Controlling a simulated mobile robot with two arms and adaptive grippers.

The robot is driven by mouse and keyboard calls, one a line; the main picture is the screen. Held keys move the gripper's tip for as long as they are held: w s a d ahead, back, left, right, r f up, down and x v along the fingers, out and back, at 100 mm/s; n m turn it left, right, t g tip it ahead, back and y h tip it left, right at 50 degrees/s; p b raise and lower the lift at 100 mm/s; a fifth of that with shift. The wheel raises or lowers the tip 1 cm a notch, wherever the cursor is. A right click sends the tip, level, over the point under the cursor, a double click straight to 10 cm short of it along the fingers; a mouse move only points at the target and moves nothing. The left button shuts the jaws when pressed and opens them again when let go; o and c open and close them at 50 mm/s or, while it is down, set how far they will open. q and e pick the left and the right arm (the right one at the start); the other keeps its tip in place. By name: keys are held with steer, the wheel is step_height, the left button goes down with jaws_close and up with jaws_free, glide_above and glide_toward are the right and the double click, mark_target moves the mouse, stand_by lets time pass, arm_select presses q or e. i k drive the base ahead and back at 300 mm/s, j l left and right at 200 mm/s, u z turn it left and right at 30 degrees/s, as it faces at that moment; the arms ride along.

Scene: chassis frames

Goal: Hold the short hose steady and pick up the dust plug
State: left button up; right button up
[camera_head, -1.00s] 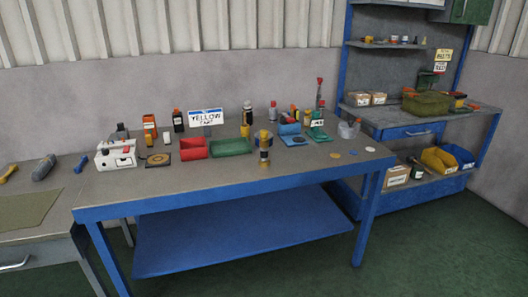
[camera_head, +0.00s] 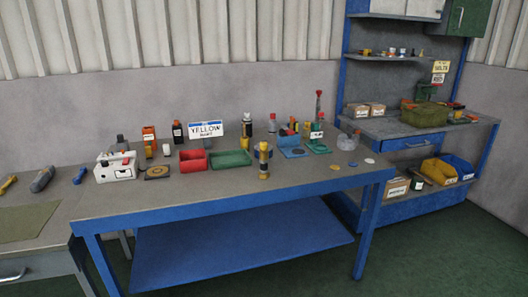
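Neither of my grippers is in view. I cannot single out a short hose or a dust plug for certain at this size.
A white box (camera_head: 116,167) stands at left. A lower side table (camera_head: 50,205) holds several tools. Shelving (camera_head: 408,128) stands at right. Green floor (camera_head: 425,250) is clear in front.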

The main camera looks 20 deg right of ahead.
mark_target(263, 145)
steer(key=i+l, duration=0.2)
steer(key=i+l+u, duration=0.15)
steer(key=l, duration=0.3)
steer(key=i+l, duration=0.2)
steer(key=l+u, duration=0.05)
steer(key=l, duration=0.05)
